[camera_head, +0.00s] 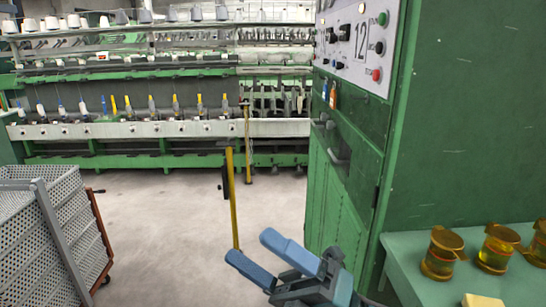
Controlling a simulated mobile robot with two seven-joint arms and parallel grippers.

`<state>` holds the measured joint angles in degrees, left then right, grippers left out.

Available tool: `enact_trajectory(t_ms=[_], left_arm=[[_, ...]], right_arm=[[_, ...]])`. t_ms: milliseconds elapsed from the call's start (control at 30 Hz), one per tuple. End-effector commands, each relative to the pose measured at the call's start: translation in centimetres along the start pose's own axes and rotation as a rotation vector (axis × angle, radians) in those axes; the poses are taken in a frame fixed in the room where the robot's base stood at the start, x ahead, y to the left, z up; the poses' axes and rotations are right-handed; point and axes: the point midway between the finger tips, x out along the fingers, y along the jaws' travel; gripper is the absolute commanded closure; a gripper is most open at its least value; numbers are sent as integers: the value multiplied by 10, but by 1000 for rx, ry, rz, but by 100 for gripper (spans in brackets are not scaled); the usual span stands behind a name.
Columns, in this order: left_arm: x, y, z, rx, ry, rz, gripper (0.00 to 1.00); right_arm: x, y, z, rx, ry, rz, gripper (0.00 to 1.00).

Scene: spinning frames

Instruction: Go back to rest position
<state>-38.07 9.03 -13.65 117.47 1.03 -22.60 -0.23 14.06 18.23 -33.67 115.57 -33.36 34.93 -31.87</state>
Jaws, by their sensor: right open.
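My right gripper (258,251) shows at the bottom centre, with two blue fingers apart and nothing between them. It is in front of the floor, near the lower part of the green cabinet. My left gripper is not in view.
A green cabinet (345,160) with a control panel (355,42) stands right of centre. A green table (408,262) at the lower right holds several amber jars (441,254). A wheeled grey crate (40,245) stands at the lower left.

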Motion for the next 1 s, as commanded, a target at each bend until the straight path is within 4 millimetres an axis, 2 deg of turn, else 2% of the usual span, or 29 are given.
enact_trajectory(t_ms=[33,100,167,233,333,400,533,600,733,800,1000], left_arm=[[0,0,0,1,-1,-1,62],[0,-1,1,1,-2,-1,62],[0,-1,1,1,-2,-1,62],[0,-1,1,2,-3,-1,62],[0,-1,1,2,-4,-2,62],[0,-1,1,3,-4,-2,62],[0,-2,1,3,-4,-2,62],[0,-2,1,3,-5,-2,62],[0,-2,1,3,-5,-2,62],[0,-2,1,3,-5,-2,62],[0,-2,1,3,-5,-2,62]], right_arm=[[-23,-18,14,151,-173,-39,20],[-59,-44,30,351,-404,-87,20],[-97,-69,36,522,-604,-125,20],[-144,-96,33,705,-820,-162,20],[-211,-128,12,934,-1105,-204,20],[-254,-145,-11,1075,-1288,-225,20],[-317,-162,-59,1273,-1569,-250,20],[-339,-166,-82,1346,-1680,-257,20],[-363,-168,-108,1422,-1802,-265,20],[-368,-168,-114,1439,-1830,-265,20],[-369,-168,-115,1441,-1832,-265,20]])
